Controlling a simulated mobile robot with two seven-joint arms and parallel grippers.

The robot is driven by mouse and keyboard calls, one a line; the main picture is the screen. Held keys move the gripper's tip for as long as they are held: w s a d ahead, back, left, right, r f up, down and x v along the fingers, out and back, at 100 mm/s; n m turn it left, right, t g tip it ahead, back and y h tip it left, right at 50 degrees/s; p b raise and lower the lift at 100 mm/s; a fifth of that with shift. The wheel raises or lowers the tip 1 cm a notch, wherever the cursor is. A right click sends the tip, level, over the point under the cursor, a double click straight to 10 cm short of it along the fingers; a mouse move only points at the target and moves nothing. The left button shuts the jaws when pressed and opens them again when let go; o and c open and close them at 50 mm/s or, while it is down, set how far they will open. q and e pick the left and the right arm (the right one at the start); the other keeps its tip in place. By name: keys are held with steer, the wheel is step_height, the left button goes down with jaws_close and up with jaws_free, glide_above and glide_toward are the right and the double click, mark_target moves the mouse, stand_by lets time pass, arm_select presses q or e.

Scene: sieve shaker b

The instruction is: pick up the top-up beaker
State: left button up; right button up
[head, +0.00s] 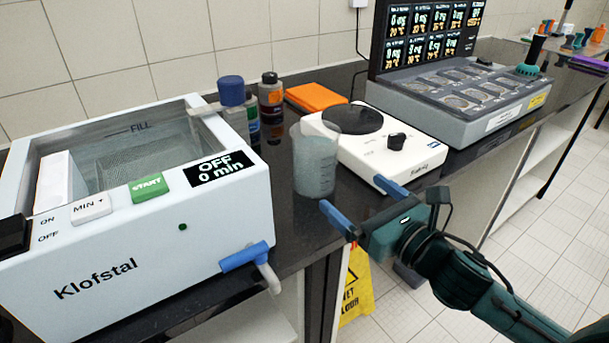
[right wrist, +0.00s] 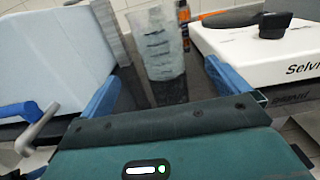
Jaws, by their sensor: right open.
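The top-up beaker (head: 315,165) is a translucent, grey-blue plastic beaker with markings. It stands upright on the dark counter between the white bath and the hotplate. My right gripper (head: 352,202) is open, its two blue fingers pointing toward the beaker from the front right. In the right wrist view the beaker (right wrist: 159,45) stands ahead, beyond the fingertips and roughly between the two blue fingers (right wrist: 162,85). No contact shows, and nothing is in the jaws. My left gripper is not in view.
A Klofstal bath (head: 140,225) with a blue tap stands left. A white hotplate (head: 370,145) is close on the beaker's right. Behind are bottles (head: 271,98) and an orange case (head: 314,97). A multi-station unit (head: 465,100) stands right. A yellow floor sign (head: 356,292) is below the counter edge.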

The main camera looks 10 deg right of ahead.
mark_target(328, 175)
steer(key=shift+w+f, duration=0.1)
steer(key=shift+f, duration=0.4)
steer(key=shift+w+a+r, duration=0.1)
steer(key=shift+w, duration=0.1)
steer(key=x, duration=0.7)
steer(key=shift+w+a+p, duration=0.1)
steer(key=shift+w+p, duration=0.15)
steer(key=shift+p, duration=0.1)
steer(key=x, duration=0.5)
steer(key=shift+r, duration=0.2)
steer(key=c, duration=1.4)
steer(key=shift+r, duration=0.15)
steer(key=shift+c, duration=0.3)
